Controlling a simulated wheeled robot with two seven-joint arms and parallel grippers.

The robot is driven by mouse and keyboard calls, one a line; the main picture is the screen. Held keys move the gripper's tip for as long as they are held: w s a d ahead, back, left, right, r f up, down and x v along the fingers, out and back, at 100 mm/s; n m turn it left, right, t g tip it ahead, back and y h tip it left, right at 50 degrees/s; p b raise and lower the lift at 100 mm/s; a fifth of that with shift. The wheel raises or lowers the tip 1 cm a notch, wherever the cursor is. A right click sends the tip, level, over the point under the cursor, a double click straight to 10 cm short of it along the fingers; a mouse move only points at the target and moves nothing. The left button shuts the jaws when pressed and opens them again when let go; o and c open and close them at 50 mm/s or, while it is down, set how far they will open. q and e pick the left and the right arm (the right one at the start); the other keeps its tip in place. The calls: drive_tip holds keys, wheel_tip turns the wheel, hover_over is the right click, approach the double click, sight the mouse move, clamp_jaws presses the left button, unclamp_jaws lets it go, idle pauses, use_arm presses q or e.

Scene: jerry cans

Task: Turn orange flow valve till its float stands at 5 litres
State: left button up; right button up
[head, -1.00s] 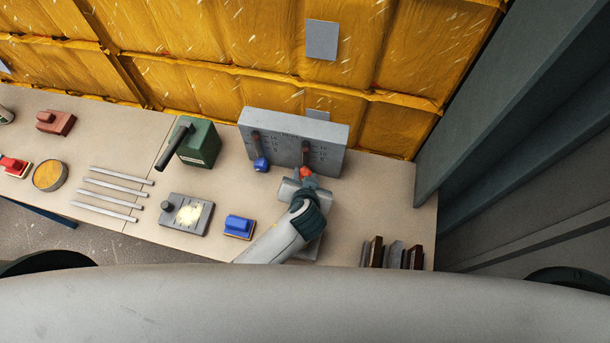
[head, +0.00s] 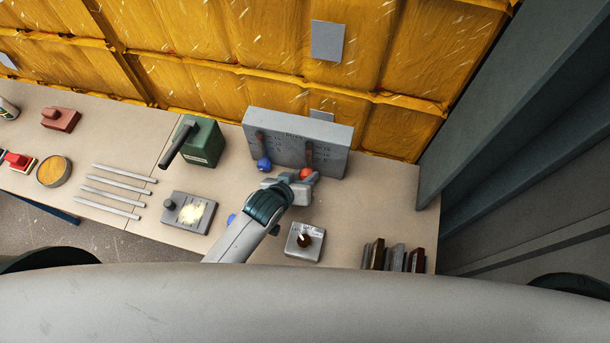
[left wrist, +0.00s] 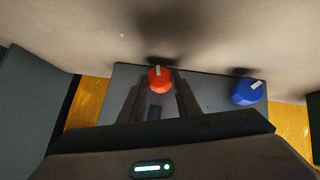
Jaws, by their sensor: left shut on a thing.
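The orange flow valve (head: 306,174) is a faceted knob low on the right of a grey gauge panel (head: 340,135). It also shows in the left wrist view (left wrist: 159,78), with a pale pointer mark on top. My left gripper (head: 296,184) is shut on the orange valve, one finger to each side of it. Above the valve is a reddish-brown gauge column (head: 309,151) beside a printed scale; the float's reading is too small to tell. The blue valve (head: 264,164) sits at the panel's left, apart from my gripper. My right gripper is not in view.
A grey box with a dark knob (head: 304,241) is in front, right of my left arm. Dark upright blocks (head: 392,256) stand at the right. Bench right of the panel is clear.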

use_arm(q)
drive_tip(key=o, duration=1)
drive_tip(key=shift+o, duration=0.2)
drive_tip(key=shift+b+v, duration=0.3)
drive_tip(key=shift+v, duration=0.65)
drive_tip(key=b+v, duration=0.3)
drive_tip(key=v, duration=1.2)
drive_tip(key=shift+s+a, duration=0.2)
drive_tip(key=shift+r, duration=0.15)
